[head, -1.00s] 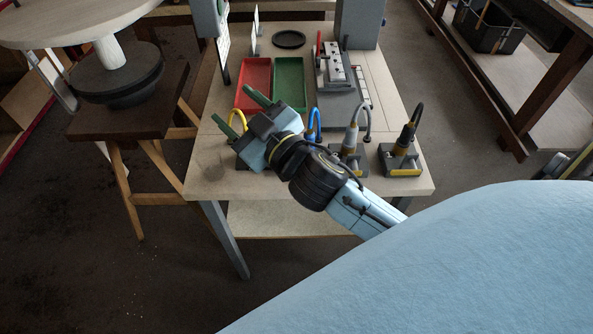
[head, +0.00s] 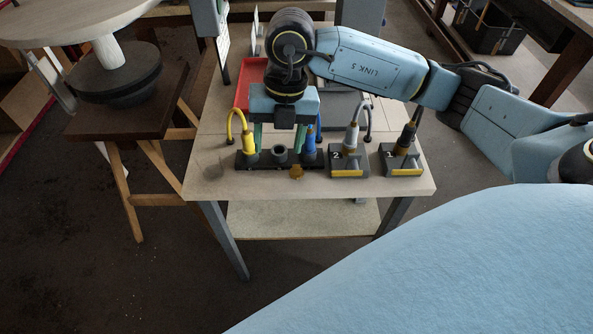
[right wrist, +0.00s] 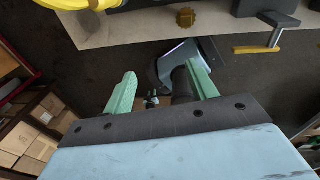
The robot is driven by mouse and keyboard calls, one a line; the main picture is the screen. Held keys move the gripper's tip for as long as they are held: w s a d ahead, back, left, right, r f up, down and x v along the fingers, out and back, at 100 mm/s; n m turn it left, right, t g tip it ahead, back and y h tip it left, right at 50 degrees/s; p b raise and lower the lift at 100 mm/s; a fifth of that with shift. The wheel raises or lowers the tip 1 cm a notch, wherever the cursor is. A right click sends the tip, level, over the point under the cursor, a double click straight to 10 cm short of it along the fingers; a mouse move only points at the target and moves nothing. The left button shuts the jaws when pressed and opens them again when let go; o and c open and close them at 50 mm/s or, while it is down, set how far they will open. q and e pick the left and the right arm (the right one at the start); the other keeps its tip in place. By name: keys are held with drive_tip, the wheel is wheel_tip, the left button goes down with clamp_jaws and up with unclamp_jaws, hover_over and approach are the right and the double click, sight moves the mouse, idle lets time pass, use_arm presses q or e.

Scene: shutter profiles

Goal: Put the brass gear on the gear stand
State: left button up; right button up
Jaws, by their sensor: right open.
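The brass gear (head: 296,172) is small and lies on the table close to its front edge, just in front of the dark cable rack. It also shows at the top of the right wrist view (right wrist: 185,17). My right gripper (head: 278,137) points down above the rack, behind the gear in the head view. Its green fingers are apart with nothing held between them; they also show in the right wrist view (right wrist: 163,75). I cannot make out a gear stand for certain; my right arm hides much of the table's back part. My left gripper is not in view.
The dark rack (head: 264,162) carries a yellow plug (head: 248,143), a grey socket and a blue plug (head: 309,145). Two grey blocks with cables (head: 349,160) (head: 402,159) stand to its right. A red tray (head: 243,88) is partly hidden. The table's front left corner is clear.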

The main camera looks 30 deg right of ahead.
drive_tip(key=d+h, duration=0.2)
drive_tip(key=d, duration=0.2)
drive_tip(key=m+b, duration=0.1)
hover_over(297, 168)
drive_tip(key=f, duration=0.6)
drive_tip(key=shift+w+a+f, duration=0.2)
drive_tip(key=shift+f, duration=0.15)
drive_tip(key=shift+s+d+f+b, duration=0.1)
drive_tip(key=shift+f+b, duration=0.1)
drive_tip(key=shift+f, duration=1.35)
drive_tip(key=shift+s+d+f+b, duration=0.1)
drive_tip(key=shift+f+b, duration=0.1)
drive_tip(key=shift+f, duration=1.3)
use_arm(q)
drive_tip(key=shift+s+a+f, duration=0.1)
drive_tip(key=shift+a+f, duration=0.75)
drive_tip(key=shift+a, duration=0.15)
use_arm(e)
drive_tip(key=shift+r, duration=0.1)
drive_tip(key=c, duration=1.1)
